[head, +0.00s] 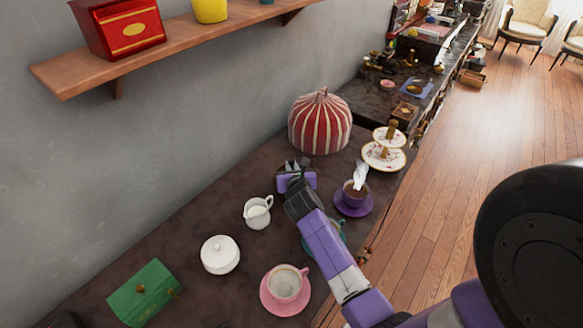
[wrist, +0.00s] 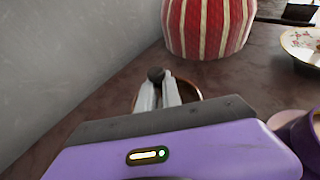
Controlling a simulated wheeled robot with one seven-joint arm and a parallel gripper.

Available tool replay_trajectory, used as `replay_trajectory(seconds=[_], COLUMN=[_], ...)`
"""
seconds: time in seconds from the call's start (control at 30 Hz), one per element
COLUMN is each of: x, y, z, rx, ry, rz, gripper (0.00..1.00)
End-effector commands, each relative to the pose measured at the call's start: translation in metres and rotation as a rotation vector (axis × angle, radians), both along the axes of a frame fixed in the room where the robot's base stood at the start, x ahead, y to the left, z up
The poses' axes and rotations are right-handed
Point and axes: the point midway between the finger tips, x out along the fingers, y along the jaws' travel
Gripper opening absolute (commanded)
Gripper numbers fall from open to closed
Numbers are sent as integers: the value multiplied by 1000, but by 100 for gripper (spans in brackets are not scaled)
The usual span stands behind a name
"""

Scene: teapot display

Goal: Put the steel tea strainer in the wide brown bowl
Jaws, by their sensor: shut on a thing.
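My gripper (head: 293,167) is at the far part of the dark counter, in front of the striped cosy. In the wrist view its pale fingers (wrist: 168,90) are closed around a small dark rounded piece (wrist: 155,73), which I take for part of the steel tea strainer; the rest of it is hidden. A brown curved rim (wrist: 199,93), seemingly the wide brown bowl, shows behind and around the fingers. My gripper's body covers most of this bowl, so I cannot tell whether the held thing is inside it or above it.
A red-and-white striped cosy (head: 319,124) stands behind my gripper. A tiered floral stand (head: 383,157) and a purple cup (head: 355,194) are to the right. A white jug (head: 257,212), white lidded pot (head: 220,255) and pink cup (head: 285,285) stand nearer. A shelf (head: 180,45) overhangs at left.

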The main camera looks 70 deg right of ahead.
Motion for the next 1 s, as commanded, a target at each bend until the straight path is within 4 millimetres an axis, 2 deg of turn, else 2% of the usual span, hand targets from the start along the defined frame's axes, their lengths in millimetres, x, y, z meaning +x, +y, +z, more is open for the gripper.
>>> replay_trajectory(seconds=[0.17, 0.2, 0.3, 0.7, 0.87, 1.0], x=[0, 0, 0, 0, -11, -25], y=[0, 0, 0, 1, 20, 43], z=[-3, -3, -3, 2, 9, 19], rx=[0, 1, 0, 0, 1, 1], ry=[1, 1, 0, 0, 0, 0], rz=[0, 0, 0, 0, 3, 3], gripper=[0, 11, 30, 31, 31, 31])
